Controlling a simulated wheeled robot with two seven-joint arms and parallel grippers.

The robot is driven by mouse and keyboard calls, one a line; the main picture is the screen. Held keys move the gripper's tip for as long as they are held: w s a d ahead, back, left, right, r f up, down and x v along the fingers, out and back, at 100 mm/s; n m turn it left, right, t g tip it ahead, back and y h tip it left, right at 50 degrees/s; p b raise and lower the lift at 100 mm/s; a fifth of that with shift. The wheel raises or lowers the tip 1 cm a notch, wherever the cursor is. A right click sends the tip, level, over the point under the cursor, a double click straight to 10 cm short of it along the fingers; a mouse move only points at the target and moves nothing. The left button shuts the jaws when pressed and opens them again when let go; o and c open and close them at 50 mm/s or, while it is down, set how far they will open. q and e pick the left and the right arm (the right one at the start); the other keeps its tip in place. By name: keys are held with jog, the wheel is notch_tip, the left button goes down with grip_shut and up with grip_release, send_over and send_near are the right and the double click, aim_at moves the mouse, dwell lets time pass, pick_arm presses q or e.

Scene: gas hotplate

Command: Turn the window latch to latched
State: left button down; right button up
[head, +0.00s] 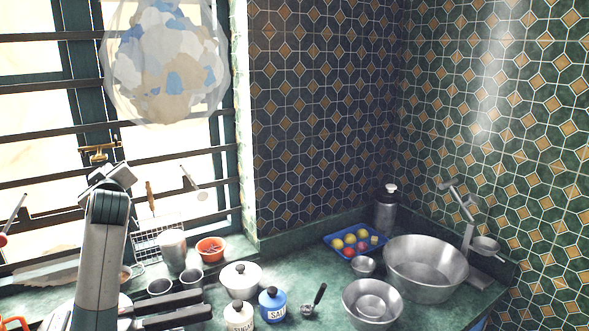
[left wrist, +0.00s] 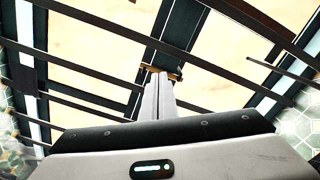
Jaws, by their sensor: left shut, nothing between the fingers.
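The brass window latch (head: 98,154) sits on the dark window frame at the left of the head view. Its bar looks roughly level, with a small upright piece at its right end. In the left wrist view the latch (left wrist: 172,73) shows as a short brass bar just beyond my fingertips, partly hidden by them. My left gripper (head: 116,168) is raised just below the latch, shut and empty. Its closed fingers (left wrist: 160,76) point at the latch; I cannot tell if they touch it. My right gripper is not in view.
Dark horizontal bars (head: 160,125) cross the window. The green counter (head: 290,262) holds a white pot (head: 240,279), an orange bowl (head: 211,250), jars and metal bowls.

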pick_arm(q)
jog(key=p+v, duration=0.1)
jog(key=v, duration=0.5)
jog(key=shift+p, duration=0.3)
dwell(0.4)
